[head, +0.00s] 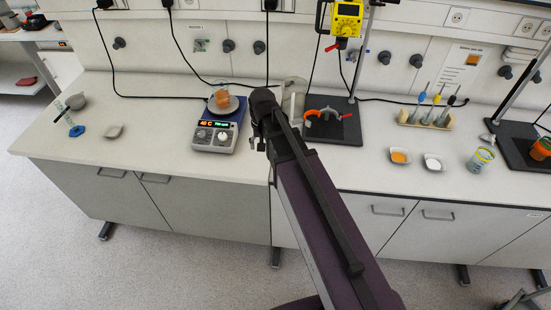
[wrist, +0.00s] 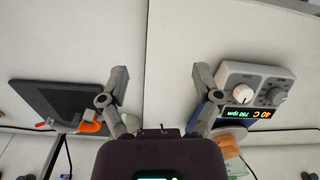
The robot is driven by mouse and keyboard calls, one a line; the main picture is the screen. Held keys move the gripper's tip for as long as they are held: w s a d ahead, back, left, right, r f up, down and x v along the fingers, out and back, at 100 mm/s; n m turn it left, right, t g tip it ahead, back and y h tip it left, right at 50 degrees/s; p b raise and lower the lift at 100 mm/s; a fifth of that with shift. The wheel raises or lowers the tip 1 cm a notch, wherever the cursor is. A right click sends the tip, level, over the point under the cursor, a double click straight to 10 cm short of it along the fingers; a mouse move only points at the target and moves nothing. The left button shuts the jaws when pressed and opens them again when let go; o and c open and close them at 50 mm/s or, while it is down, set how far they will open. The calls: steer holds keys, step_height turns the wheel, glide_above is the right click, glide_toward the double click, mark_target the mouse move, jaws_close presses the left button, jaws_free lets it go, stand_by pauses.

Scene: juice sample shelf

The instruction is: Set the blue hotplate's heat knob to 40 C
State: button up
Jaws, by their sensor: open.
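The blue hotplate (head: 217,143) stands on the bench to the left of my gripper, with its panel facing the front. Its lit display (head: 212,123) reads 40 C beside an rpm figure that looks like 750; the wrist view shows the same display (wrist: 249,114) upside down. The wrist view shows a dark grey knob (wrist: 277,96) on the 40 C side and a white knob (wrist: 243,94) on the rpm side. Knob labels are too small to read. My gripper (wrist: 158,78) is open and empty, apart from the hotplate and its knobs.
A beaker of orange liquid (head: 222,99) stands on the hotplate's top. A black stand base (head: 334,122) with an orange-red clamp is close right of my gripper. Cables hang behind. Bench in front of the hotplate is clear.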

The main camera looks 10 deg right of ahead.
steer(key=shift+n, duration=0.5)
steer(key=shift+s+d+f+b, duration=0.25)
steer(key=shift+s+d, duration=0.3)
steer(key=shift+s, duration=0.2)
steer(key=shift+s+d+f+b, duration=0.2)
steer(key=shift+s+d+f, duration=0.1)
steer(key=shift+s+d, duration=0.35)
steer(key=shift+s+d+f+b, duration=0.25)
steer(key=shift+s+d, duration=0.2)
steer(key=shift+s, duration=0.35)
steer(key=s+d+f+n+b, duration=0.1)
steer(key=s+d, duration=0.2)
steer(key=s, duration=0.2)
steer(key=shift+s+d+f+b, duration=0.15)
steer(key=shift+s+f+b, duration=0.05)
steer(key=shift+f+b, duration=0.2)
steer(key=c, duration=0.3)
steer(key=shift+c, duration=0.2)
steer(key=shift+d, duration=0.1)
